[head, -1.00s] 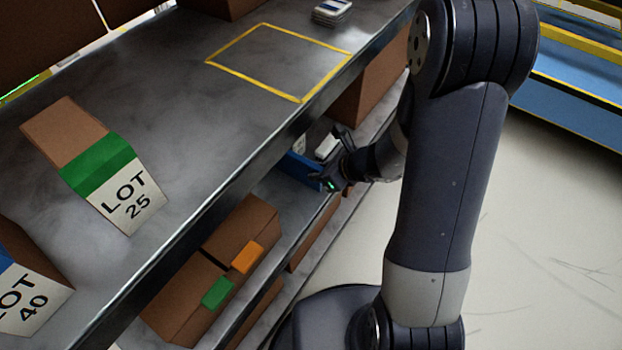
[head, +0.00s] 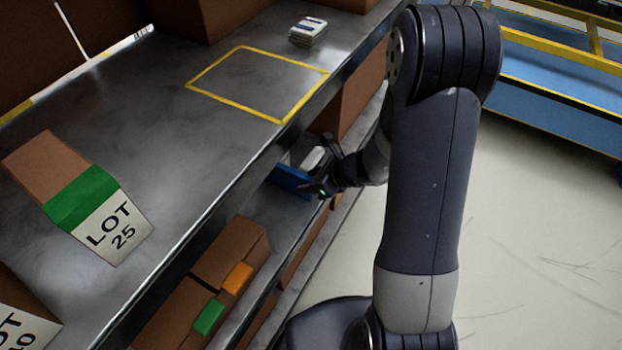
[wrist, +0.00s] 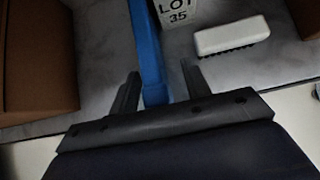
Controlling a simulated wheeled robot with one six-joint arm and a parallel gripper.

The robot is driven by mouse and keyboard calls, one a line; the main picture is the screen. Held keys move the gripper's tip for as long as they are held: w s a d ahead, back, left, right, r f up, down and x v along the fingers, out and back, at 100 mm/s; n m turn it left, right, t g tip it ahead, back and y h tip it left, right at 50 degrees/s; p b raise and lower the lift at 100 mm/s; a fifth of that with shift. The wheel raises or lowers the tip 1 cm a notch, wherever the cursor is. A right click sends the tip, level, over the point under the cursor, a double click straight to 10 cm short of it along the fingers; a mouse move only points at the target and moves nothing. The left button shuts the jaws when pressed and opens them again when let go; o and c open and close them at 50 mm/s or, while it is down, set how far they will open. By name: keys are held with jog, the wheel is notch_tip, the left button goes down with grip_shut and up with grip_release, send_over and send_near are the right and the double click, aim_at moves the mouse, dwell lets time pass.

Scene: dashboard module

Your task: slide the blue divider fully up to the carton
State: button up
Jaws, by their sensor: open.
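The blue divider (wrist: 147,48) runs up the wrist view, its near end between the two fingers of my gripper (wrist: 158,92). The fingers stand apart, one on each side of the divider; I cannot tell whether either touches it. In the head view the divider (head: 290,181) shows partly on the lower shelf, beside my gripper (head: 322,172). A brown carton (wrist: 38,60) stands to the left in the wrist view, with a gap of bare shelf between it and the divider. Another brown box (wrist: 306,14) shows at the right edge.
A LOT 35 label (wrist: 178,13) is just right of the divider, and a white brush (wrist: 232,36) lies further right. The upper shelf (head: 190,130) overhangs the lower one. Cartons with orange and green tags (head: 222,292) sit on the lower shelf nearer the picture's bottom.

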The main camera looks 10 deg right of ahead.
jog(key=p+v, duration=0.3)
jog(key=v, duration=0.8)
jog(key=shift+w+a+f, duration=0.1)
jog(key=shift+f, duration=0.05)
jog(key=b+x, duration=0.3)
jog(key=x, duration=0.7)
jog(key=shift+a+f, duration=0.15)
jog(key=shift+f, duration=0.05)
jog(key=shift+a+f, duration=0.1)
jog(key=shift+a, duration=0.15)
jog(key=shift+s+a, duration=0.2)
jog(key=shift+s, duration=0.15)
